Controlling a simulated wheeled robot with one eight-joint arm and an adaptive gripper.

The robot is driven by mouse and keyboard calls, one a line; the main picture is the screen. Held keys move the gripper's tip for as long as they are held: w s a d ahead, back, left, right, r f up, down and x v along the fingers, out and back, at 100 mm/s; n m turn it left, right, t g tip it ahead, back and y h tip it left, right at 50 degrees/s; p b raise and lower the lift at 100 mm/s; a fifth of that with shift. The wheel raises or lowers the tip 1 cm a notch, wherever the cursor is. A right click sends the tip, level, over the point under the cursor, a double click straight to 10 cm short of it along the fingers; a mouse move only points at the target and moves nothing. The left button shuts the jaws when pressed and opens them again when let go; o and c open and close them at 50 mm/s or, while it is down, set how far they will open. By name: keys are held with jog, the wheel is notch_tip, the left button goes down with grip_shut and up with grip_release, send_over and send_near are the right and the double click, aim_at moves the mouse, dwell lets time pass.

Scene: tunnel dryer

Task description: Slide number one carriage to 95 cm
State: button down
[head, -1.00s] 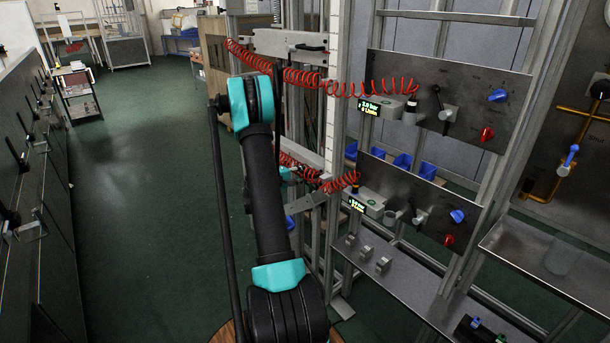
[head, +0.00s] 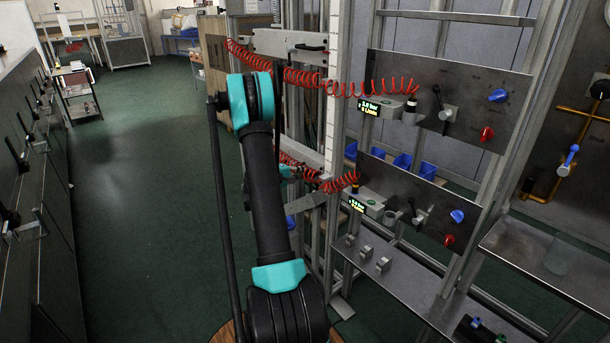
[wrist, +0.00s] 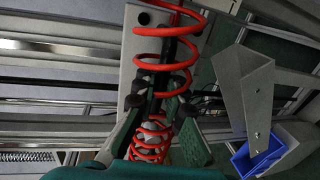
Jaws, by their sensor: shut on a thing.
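Two carriages ride on the upright rail. The upper carriage (head: 285,42) is a pale plate with a dark handle. The lower carriage (head: 305,203) is mostly hidden behind my arm; I cannot read which is number one. My gripper (head: 287,172) is at the lower carriage, its tips largely hidden in the head view. In the wrist view my gripper (wrist: 160,105) is shut on a dark handle in front of a pale carriage plate (wrist: 140,60). A red coiled hose (wrist: 165,32) crosses in front of the handle. A pale scale strip (head: 332,90) runs up the rail; its figures are unreadable.
Two panels, upper (head: 450,95) and lower (head: 415,203), carry lit displays and knobs to the right. A red coiled hose (head: 370,88) spans to the upper panel. A shelf (head: 400,285) juts out below. Green floor (head: 150,230) is open to the left.

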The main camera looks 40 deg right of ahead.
notch_tip(320, 180, up, 14)
dwell(0.3)
jog(key=c, duration=1.6)
grip_release()
jog(key=v, duration=1.2)
jog(key=s+a+f+t+y, duration=0.1)
jog(key=s+a+f+y, duration=0.4)
jog(key=s+a, duration=0.4)
jog(key=s+a+f+t+y, duration=0.1)
jog(key=s+a+f+y, duration=0.4)
jog(key=s+a, duration=0.4)
jog(key=s+a+f+t+y, duration=0.1)
jog(key=s+a+f+y, duration=0.4)
jog(key=s+a, duration=0.4)
jog(key=shift+a+f+m+y, duration=0.15)
jog(key=shift+a+m, duration=0.05)
jog(key=shift+a, duration=1)
jog(key=shift+a+f+m+y, duration=0.15)
jog(key=shift+a+m, duration=0.05)
jog(key=shift+a, duration=1)
